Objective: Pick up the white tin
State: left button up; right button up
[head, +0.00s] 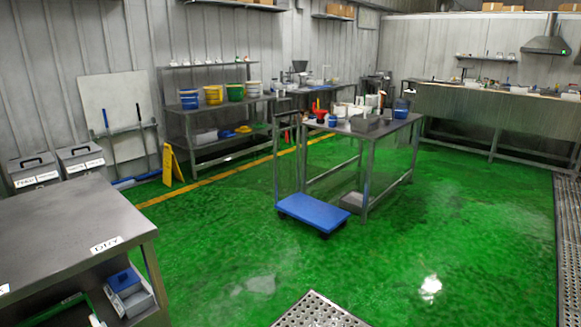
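I cannot make out a white tin for certain. Several small white items (345,110) stand among other things on the metal table (330,130) in the middle of the room, too small to tell apart. Small pale items (237,60) also stand on the top shelf at the back left. Neither of my grippers is in view.
A blue platform trolley (314,211) stands at the near side of the middle table. A yellow floor sign (172,165) stands at the left. A steel bench (65,230) fills the near left. Open green floor (250,265) lies between.

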aim_at(341, 117)
jog(key=i+z, duration=0.15)
jog(key=i, duration=2.75)
jog(key=i+j+u, duration=0.25)
jog(key=i, duration=0.4)
jog(key=i+u, duration=0.25)
jog(key=i, duration=0.45)
jog(key=i+u, duration=0.3)
jog(key=i, duration=0.35)
jog(key=i+l+u, duration=0.25)
jog(key=i, duration=0.4)
jog(key=i+j+u, duration=0.1)
jog(key=i+u, duration=0.15)
jog(key=i, duration=1.6)
jog(key=i+l+z, duration=0.25)
jog(key=z, duration=0.2)
jog(key=i+l+z, duration=0.1)
jog(key=i+z, duration=0.6)
jog(key=z, duration=0.15)
jog(key=i+j+z, duration=0.1)
jog(key=i+z, duration=0.3)
jog(key=i+j+z, duration=0.2)
jog(key=z, duration=0.25)
jog(key=i+l+z, duration=0.1)
jog(key=i+z, duration=0.35)
jog(key=i+j+z, duration=0.1)
jog(key=i+z, duration=0.4)
jog(key=i, duration=0.15)
jog(key=i+j+z, duration=0.45)
jog(key=i+l, duration=0.1)
